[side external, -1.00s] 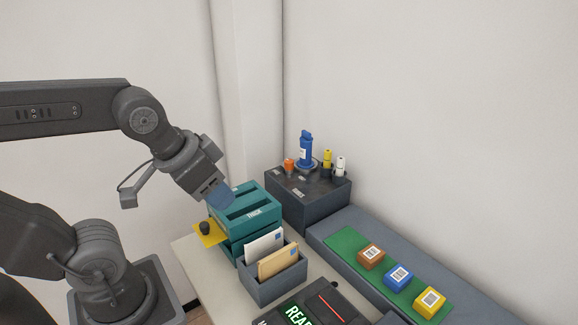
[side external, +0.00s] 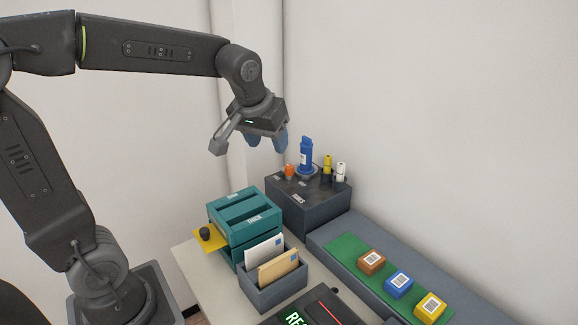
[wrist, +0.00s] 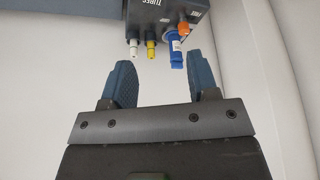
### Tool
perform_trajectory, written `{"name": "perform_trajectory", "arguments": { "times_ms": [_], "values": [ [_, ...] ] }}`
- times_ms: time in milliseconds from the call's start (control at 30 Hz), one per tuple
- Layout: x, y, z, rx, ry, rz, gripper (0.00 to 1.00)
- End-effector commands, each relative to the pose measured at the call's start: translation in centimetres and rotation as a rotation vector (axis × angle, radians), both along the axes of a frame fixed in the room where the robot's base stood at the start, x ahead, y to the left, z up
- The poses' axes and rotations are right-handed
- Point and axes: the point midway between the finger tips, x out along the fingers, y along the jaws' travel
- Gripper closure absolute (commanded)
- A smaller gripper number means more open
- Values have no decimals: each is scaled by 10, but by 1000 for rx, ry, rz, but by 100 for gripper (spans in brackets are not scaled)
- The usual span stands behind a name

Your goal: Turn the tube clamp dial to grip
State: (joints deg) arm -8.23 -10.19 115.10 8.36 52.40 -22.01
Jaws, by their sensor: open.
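A dark box (side external: 318,215) marked TUBES at the back carries a small orange knob (side external: 289,170), which looks like the clamp dial. A blue tube (side external: 306,155) stands upright beside it in a round holder. The wrist view also shows the orange knob (wrist: 183,28), next to the blue tube (wrist: 176,52), with a small label by it that I cannot read surely. The knob's setting is too small to tell. My gripper (side external: 268,140) is open and empty, above and left of the knob, fingers pointing down. Both fingers (wrist: 160,78) show apart in the wrist view.
Yellow (side external: 327,163) and white (side external: 340,170) capped tubes stand right of the blue tube. A teal tray stack (side external: 245,220) and an envelope bin (side external: 273,285) stand in front. A grey conveyor (side external: 340,240) with several small parcels runs right. The wall is close behind.

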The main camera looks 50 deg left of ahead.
Motion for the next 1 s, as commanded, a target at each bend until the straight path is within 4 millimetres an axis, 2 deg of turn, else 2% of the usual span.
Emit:
{"name": "perform_trajectory", "arguments": {
  "times_ms": [33, 100, 200, 300, 533, 667, 1000],
  "values": [
    [21, 13, -6, -2, 14, 57, 46],
    [45, 30, -12, -3, 20, 132, 46],
    [73, 52, -23, -4, 25, 221, 46],
    [90, 67, -33, -4, 28, 284, 46],
    [104, 80, -45, -5, 28, 330, 46],
    [108, 84, -60, -4, 29, 330, 46],
    [126, 102, -125, -5, 32, 327, 46]
  ]
}}
